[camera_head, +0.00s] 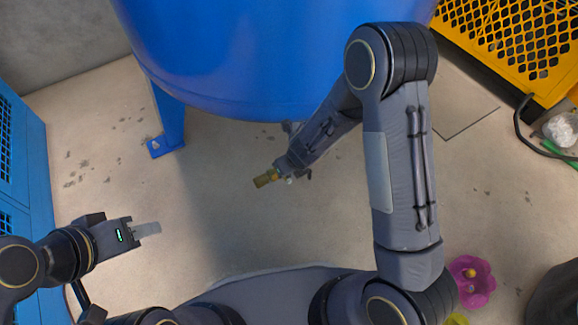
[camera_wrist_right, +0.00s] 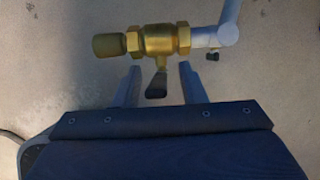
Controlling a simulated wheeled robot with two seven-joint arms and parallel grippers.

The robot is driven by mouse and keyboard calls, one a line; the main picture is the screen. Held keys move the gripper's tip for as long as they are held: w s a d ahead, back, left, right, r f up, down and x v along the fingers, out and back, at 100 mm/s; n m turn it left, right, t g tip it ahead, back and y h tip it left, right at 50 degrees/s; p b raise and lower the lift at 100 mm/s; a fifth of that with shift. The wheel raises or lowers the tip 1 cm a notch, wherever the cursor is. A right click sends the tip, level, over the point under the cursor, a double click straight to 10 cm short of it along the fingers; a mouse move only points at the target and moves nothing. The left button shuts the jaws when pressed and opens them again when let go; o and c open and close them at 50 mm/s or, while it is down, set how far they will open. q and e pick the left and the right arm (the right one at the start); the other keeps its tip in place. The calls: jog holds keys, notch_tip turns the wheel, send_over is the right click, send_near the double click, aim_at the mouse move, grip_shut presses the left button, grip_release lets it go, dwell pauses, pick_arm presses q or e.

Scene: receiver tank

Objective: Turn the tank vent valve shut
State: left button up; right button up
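The brass vent valve (camera_wrist_right: 158,40) fills the top of the right wrist view, on a grey pipe (camera_wrist_right: 212,38) coming from the right. Its short handle with a black end (camera_wrist_right: 157,85) points from the valve body towards my right gripper (camera_wrist_right: 159,76). That gripper is open, one finger on each side of the handle, with visible gaps on both sides. In the head view, the valve's brass end (camera_head: 266,179) shows below the blue tank (camera_head: 235,60); my right arm hides much around it. My left gripper (camera_head: 146,229) is at lower left, seen edge-on, far from the valve.
A blue tank leg (camera_head: 168,120) stands left of the valve. A blue cabinet (camera_head: 22,170) lines the left edge, a yellow perforated crate (camera_head: 520,45) the upper right. A pink flower-shaped object (camera_head: 471,281) lies lower right. The floor between left gripper and valve is clear.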

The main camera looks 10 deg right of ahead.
jog(key=p+v, duration=0.4)
jog(key=v, duration=0.3)
jog(key=shift+r, duration=0.3)
jog(key=shift+s, duration=0.1)
